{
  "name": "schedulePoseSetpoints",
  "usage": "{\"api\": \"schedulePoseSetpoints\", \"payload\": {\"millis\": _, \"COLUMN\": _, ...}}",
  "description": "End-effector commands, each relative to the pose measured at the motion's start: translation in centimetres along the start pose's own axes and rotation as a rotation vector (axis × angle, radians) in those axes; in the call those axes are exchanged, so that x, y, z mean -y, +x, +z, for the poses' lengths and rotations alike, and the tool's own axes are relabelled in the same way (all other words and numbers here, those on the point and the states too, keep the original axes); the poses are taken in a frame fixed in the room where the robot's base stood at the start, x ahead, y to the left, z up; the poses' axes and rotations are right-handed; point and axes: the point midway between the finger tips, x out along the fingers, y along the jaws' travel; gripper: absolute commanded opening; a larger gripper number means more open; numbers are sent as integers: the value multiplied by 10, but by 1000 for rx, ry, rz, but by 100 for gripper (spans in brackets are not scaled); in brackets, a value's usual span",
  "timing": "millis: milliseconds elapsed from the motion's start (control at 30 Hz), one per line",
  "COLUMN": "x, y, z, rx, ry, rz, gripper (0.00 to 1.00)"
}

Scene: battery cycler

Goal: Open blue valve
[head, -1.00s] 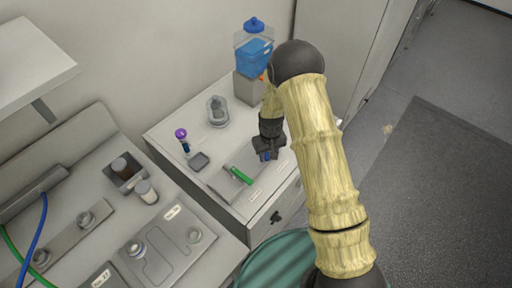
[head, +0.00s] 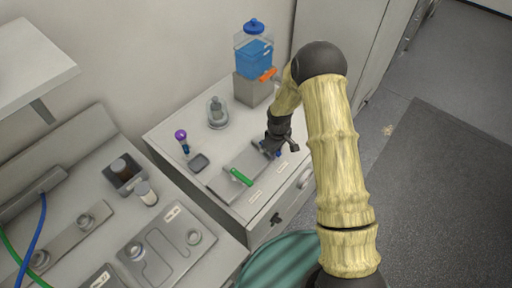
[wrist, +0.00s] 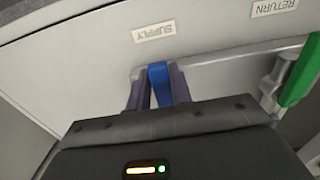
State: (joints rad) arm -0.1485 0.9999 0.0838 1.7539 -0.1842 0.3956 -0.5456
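The blue valve handle (wrist: 159,84) shows in the wrist view below the SUPPLY label, between the two dark purple fingers of my gripper (wrist: 158,90). The fingers lie close against both its sides, so the gripper looks shut on it. Its lower part is hidden by the gripper body. In the head view a small bit of the blue handle (head: 278,154) shows beside my gripper (head: 269,150), at the panel on the counter's right part.
A green valve handle (head: 241,177) lies to the left on the same panel; it also shows in the wrist view (wrist: 300,72). A blue water tank (head: 254,55) with an orange tap stands behind my arm. A glass vessel (head: 217,112) and a purple-topped item (head: 182,140) stand further left.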

Motion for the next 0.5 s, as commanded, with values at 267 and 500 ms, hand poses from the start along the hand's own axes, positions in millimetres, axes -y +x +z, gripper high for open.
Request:
{"api": "schedulePoseSetpoints", "payload": {"millis": 267, "x": -3, "y": 0, "z": 0, "rx": -1, "ry": 1, "rz": 0, "gripper": 21}}
{"api": "schedulePoseSetpoints", "payload": {"millis": 500, "x": -4, "y": 0, "z": 0, "rx": -1, "ry": 1, "rz": 1, "gripper": 21}}
